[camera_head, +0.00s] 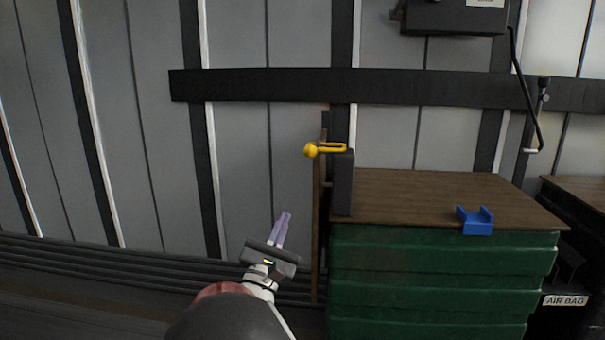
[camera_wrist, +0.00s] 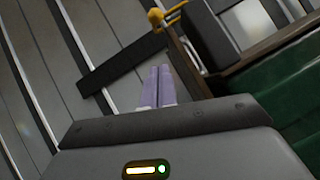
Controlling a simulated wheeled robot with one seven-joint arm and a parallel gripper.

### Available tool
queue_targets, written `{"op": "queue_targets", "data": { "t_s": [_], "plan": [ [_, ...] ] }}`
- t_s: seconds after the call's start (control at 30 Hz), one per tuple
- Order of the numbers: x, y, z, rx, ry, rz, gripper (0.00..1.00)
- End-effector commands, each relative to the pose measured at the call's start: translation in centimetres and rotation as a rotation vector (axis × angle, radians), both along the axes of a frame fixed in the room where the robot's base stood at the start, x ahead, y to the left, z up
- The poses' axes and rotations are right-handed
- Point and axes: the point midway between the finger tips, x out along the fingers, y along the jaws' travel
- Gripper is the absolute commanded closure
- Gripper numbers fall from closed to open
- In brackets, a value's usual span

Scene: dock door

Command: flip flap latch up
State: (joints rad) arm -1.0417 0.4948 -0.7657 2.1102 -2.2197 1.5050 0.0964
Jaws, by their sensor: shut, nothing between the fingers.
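The flap latch is a yellow bar with a round knob (camera_head: 312,150), mounted at the top of a dark post (camera_head: 343,185) at the left end of the wooden-topped bench. The bar lies about level, with the knob at its left end. The knob also shows in the wrist view (camera_wrist: 156,16), at the top, beyond my fingers. My gripper (camera_head: 284,228) is shut and empty, below and to the left of the latch and apart from it. Its pale purple fingers (camera_wrist: 157,85) lie side by side in the wrist view.
A wooden top (camera_head: 430,195) on green slatted sides (camera_head: 440,265) stands at right, with a blue bracket (camera_head: 475,221) on it. A brown upright board (camera_head: 318,235) edges its left side. A dark rail (camera_head: 260,86) crosses the wall.

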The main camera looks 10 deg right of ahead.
Motion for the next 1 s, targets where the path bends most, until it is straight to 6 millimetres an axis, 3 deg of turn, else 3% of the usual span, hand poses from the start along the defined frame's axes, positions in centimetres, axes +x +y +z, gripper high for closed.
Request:
{"op": "queue_targets", "data": {
  "t_s": [0.27,0.7,1.0],
  "plan": [
    [0.9,-0.7,0.8,0.001,-0.001,-0.004,1.00],
    [7.1,-4.6,5.8,0.002,0.000,-0.004,1.00],
    [7.1,-5.8,9.1,0.003,0.001,-0.001,1.00]
  ]
}}
